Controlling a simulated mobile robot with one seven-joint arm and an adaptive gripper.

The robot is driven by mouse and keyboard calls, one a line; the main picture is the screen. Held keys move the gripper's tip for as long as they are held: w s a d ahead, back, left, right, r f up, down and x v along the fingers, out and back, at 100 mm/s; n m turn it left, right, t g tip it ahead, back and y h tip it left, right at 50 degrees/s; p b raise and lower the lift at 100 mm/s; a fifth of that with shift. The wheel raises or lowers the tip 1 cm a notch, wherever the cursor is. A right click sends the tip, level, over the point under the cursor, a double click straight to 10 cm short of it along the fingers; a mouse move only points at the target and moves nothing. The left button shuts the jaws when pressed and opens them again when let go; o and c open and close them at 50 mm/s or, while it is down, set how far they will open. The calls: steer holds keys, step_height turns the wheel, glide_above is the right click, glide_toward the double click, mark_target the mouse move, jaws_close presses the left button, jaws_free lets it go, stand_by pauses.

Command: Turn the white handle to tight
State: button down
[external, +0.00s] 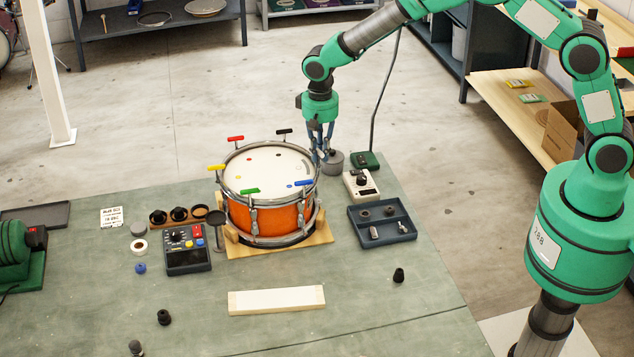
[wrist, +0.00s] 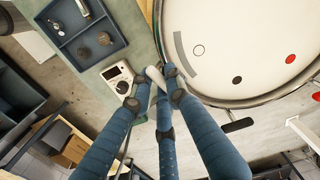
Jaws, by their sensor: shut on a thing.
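The drum (external: 268,218) has an orange shell and a white head, and stands on a wooden base. Coloured handles sit around its rim: red (external: 236,139), yellow (external: 216,168), green (external: 249,191), blue (external: 304,183) and black (external: 284,131). My gripper (external: 318,153) is at the rim's right side, pointing down. In the wrist view, its fingers (wrist: 163,76) are closed around the white handle (wrist: 155,76), which shows partly between them. The fingers hide the rest of it. A grey arc and a small open ring (wrist: 198,50) are printed on the head near it.
A grey cylinder (external: 333,162) stands close beside my fingers. A white box with a black knob (external: 361,184) and a blue parts tray (external: 382,232) lie to the drum's right. A dark control box (external: 188,255) is at its left. The front of the bench is mostly clear.

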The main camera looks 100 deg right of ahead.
steer(key=shift+m, duration=1.1)
steer(key=c, duration=1.7)
jaws_free()
steer(key=shift+o, duration=0.2)
steer(key=shift+r, duration=0.1)
step_height(320, 180, up, 12)
steer(key=shift+a, duration=0.1)
